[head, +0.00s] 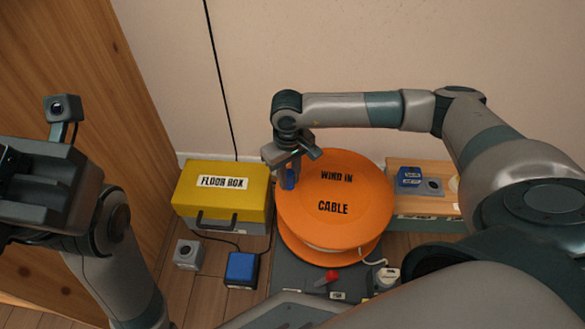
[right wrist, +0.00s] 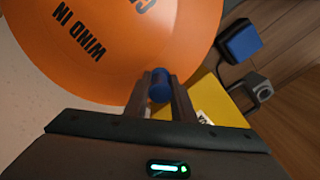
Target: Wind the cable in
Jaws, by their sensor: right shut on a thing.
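The orange cable reel (head: 340,230) stands on a dark base, its top disc lettered "WIND IN" and "CABLE". White cable shows under the disc and a short end comes out at the lower right. A blue crank knob (right wrist: 159,88) stands near the disc's left edge. My right gripper (head: 289,178) is shut on this knob, its fingers on either side of it in the right wrist view (right wrist: 160,95). My left gripper (head: 40,190) hangs at the left edge, away from the reel; its fingertips cannot be made out.
A yellow "FLOOR BOX" (head: 222,185) stands left of the reel. In front of it are a blue box (head: 242,269) and a grey block (head: 187,254). A red switch (head: 326,278) is on the reel's base. A wooden board (head: 420,208) with small parts lies at right, and the wall is behind.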

